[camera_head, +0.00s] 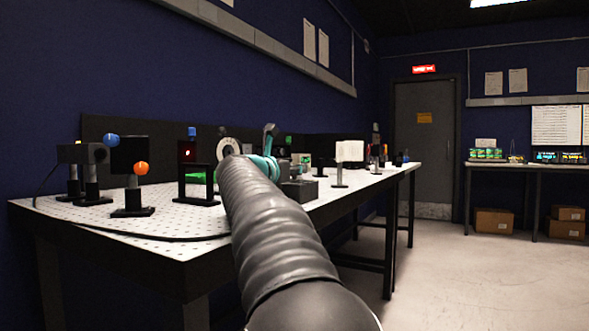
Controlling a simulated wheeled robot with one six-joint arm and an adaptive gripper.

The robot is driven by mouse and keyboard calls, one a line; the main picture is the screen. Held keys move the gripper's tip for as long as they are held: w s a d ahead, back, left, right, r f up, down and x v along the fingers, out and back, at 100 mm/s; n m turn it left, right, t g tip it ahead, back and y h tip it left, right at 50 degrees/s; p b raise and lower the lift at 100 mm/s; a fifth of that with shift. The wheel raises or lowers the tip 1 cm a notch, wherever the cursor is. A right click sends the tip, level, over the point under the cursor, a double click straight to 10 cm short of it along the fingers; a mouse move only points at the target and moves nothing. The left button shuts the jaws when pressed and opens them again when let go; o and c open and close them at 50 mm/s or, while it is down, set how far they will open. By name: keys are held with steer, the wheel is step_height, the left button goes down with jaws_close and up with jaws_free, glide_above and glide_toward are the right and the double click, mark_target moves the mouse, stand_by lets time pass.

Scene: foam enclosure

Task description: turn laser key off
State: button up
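My arm reaches forward over the optical table (200,243). Its far end, with teal parts and my gripper (269,140), is small and partly hidden behind the arm's sleeve. I cannot tell whether the gripper is open or shut, or whether it touches anything. I cannot make out a laser key. A black box with a glowing red light (189,154) stands on the table left of my arm. The arm hides part of the table and what stands there.
Black mounts with an orange knob (141,168) and a blue knob (111,140) stand at the table's left. A white block on a post (349,151) stands at the right. The floor (450,270) right of the table is clear. Boxes (494,220) lie under a far bench.

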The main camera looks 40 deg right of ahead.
steer(key=shift+w+d, duration=0.1)
steer(key=shift+d, duration=0.25)
jaws_close()
